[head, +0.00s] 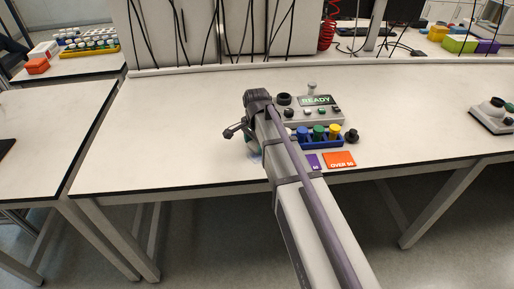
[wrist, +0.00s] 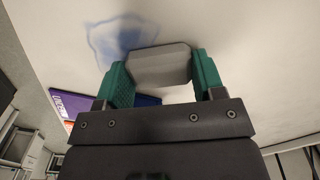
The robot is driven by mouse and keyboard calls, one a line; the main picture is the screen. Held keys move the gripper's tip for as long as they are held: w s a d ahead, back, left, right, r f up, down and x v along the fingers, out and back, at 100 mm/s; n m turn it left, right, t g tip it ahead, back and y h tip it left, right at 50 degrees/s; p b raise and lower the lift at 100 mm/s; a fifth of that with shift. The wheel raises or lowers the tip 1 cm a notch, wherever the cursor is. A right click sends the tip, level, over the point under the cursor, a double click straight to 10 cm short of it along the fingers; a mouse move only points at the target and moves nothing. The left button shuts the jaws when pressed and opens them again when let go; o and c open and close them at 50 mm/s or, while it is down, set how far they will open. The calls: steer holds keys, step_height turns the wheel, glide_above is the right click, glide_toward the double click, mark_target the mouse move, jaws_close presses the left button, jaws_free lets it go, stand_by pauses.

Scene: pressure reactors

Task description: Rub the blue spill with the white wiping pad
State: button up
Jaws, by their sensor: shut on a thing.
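In the wrist view, my gripper (wrist: 162,82) is shut on the white wiping pad (wrist: 160,66), with one green finger on each side of it. The blue spill (wrist: 112,36) is a pale blue patch with a darker outline on the white bench top. It shows beyond the pad and to its left, and the pad overlaps its near right part in the picture. I cannot tell whether the pad touches the surface. In the head view, a small bit of the spill (head: 255,156) shows beside my arm, which hides the pad and most of the gripper.
A device with a READY display (head: 316,100) stands behind a blue rack (head: 322,143) of coloured caps, right of my arm. A purple card (head: 313,161) and an orange card (head: 340,160) lie near the front edge. The bench (head: 160,130) is clear on the left.

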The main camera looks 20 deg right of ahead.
mark_target(259, 165)
steer(key=shift+w+r, duration=0.1)
steer(key=shift+s+a+f, duration=0.1)
steer(key=shift+s+a, duration=0.05)
steer(key=shift+s, duration=0.9)
steer(key=shift+s+a+f, duration=0.1)
steer(key=shift+s, duration=0.95)
steer(key=shift+s+a, duration=0.15)
steer(key=shift+s, duration=0.75)
steer(key=shift+s+a, duration=0.15)
steer(key=shift+s, duration=0.75)
steer(key=shift+w+r, duration=0.1)
steer(key=shift+r, duration=0.05)
steer(key=shift+r+p, duration=0.4)
steer(key=shift+p, duration=0.15)
step_height(259, 165, up, 5)
steer(key=p, duration=0.5)
steer(key=shift+r, duration=0.15)
